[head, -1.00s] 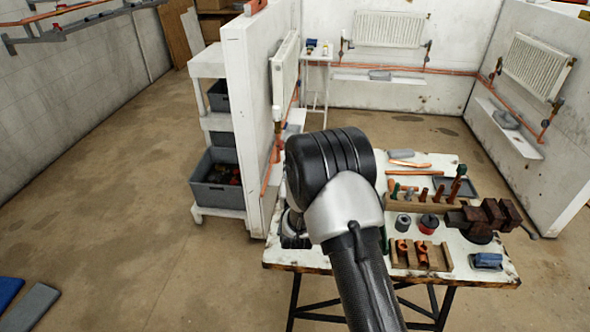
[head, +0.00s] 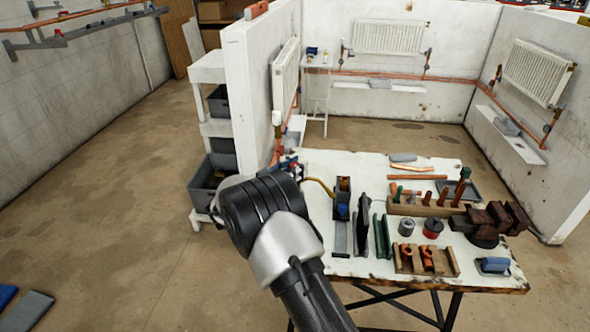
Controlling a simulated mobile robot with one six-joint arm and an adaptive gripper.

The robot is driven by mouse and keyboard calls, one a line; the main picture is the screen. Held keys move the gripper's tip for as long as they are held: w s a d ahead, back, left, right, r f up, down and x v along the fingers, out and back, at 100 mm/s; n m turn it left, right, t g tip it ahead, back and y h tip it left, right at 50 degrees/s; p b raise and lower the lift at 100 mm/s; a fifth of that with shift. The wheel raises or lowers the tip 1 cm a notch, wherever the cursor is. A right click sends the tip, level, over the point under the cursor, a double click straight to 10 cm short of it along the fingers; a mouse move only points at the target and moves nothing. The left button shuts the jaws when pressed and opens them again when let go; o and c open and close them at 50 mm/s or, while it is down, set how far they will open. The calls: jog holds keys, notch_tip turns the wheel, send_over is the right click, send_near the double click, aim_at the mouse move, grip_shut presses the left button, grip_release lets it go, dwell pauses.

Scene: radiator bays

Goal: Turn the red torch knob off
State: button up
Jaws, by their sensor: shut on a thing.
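My arm (head: 262,215) rises from the bottom of the head view and covers the left part of the workbench (head: 320,165). My gripper and its fingertips are hidden behind the arm's dark joint, so I cannot see what they touch. A yellow hose (head: 320,186) curves from behind the arm toward a small box-like item on the bench. A small cluster with red and blue parts (head: 290,167) shows just past the arm, at the bench's left edge. It may be part of the torch; I cannot make out the red knob or its position.
A green-edged item (head: 382,237), a wooden block with copper fittings (head: 426,260), a tool rack (head: 425,208) and a dark vise (head: 490,222) stand on the bench. A white partition (head: 248,100) and shelf with grey bins (head: 205,180) are at left. Open floor lies farther left.

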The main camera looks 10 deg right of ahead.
jog(key=shift+r+m+g+h, duration=0.1)
jog(key=shift+m+g+h, duration=0.45)
jog(key=shift+g, duration=0.25)
jog(key=o, duration=1.1)
jog(key=v, duration=1.2)
jog(key=shift+r, duration=0.1)
